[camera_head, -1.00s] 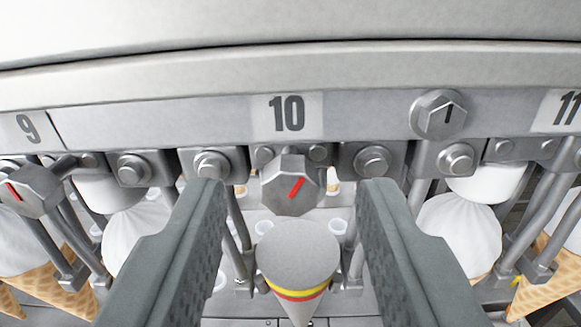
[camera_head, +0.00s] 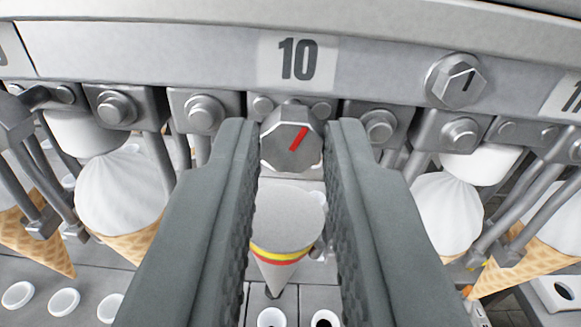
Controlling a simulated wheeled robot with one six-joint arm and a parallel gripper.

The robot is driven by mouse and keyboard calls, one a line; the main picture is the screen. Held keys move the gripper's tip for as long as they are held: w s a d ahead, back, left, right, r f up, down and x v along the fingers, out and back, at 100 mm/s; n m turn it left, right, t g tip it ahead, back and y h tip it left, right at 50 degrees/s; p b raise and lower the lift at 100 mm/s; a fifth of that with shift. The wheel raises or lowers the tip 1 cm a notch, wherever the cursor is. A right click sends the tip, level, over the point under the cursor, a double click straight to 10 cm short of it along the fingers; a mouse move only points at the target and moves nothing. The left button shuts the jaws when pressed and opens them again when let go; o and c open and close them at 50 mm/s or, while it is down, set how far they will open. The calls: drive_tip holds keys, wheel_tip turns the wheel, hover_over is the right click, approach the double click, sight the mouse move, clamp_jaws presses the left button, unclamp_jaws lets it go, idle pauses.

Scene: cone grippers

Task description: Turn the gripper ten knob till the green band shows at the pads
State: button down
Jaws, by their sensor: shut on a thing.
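The gripper ten knob (camera_head: 283,147) is a grey faceted knob with a red pointer line that leans up and to the right. It sits under the label 10 (camera_head: 299,58). My gripper (camera_head: 291,140) is shut on the knob, one finger on its left side and one on its right. Below the knob hangs a grey cone (camera_head: 286,217) with a yellow band (camera_head: 283,256) and a red band under it. No green band shows on it. The pads at gripper ten are mostly hidden behind my fingers.
A hex knob with a dark line (camera_head: 456,80) sits to the right of the label. White-topped wafer cones hang at the left (camera_head: 122,195) and right (camera_head: 446,214). Bolted brackets and rods line the rail close to my fingers on both sides.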

drive_tip(key=shift+n, duration=1.1)
drive_tip(key=c, duration=1.3)
unclamp_jaws()
drive_tip(key=shift+s, duration=0.1)
drive_tip(key=s, duration=1.7)
drive_tip(key=shift+d, duration=0.15)
drive_tip(key=shift+s, duration=0.15)
